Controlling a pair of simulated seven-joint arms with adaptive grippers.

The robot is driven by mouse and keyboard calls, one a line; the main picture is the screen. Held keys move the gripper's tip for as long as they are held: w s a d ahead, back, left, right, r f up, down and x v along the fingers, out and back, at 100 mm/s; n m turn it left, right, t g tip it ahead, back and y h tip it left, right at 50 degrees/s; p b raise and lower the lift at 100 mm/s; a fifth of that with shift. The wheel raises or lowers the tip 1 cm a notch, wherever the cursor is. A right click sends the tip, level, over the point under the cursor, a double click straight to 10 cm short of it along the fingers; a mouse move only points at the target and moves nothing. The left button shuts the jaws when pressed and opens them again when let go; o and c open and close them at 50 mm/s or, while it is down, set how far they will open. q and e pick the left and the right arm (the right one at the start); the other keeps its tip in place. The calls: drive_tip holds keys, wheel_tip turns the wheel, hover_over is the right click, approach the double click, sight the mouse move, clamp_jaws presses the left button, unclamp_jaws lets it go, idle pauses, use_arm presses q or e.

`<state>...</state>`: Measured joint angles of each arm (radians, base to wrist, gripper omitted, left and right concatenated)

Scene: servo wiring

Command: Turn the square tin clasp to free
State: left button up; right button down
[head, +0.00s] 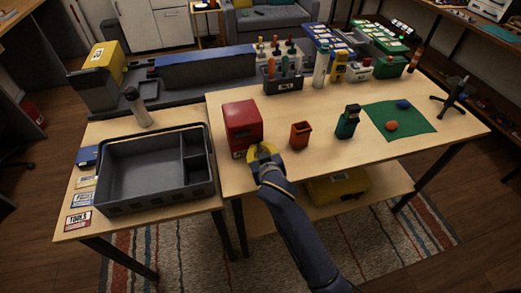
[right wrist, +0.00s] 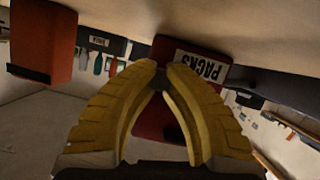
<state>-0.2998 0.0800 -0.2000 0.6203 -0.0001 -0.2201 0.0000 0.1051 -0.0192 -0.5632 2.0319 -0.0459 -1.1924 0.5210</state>
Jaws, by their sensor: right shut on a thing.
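The square tin (head: 241,118) is a red box standing near the front left edge of the right-hand table. Its red front and a white label reading PACKS (right wrist: 203,66) show upside down in the right wrist view. My right gripper (head: 260,151) is at the tin's lower front. In the right wrist view its yellow fingers (right wrist: 160,72) close on a small dark clasp (right wrist: 158,80) on the tin's front. The fingertips hide most of the clasp, so its angle cannot be told. My left gripper is not in view.
A large grey tray (head: 150,198) fills the left table. A green mat (head: 415,120) lies at the right. A tool holder (head: 282,82) stands behind.

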drive_tip(key=n+t+h, duration=0.1)
drive_tip(key=n+h, duration=0.1)
drive_tip(key=n, duration=0.1)
drive_tip(key=shift+a, duration=0.15)
drive_tip(key=shift+n, duration=0.4)
idle(0.4)
drive_tip(key=c, duration=1.2)
unclamp_jaws()
drive_tip(key=shift+c, duration=0.2)
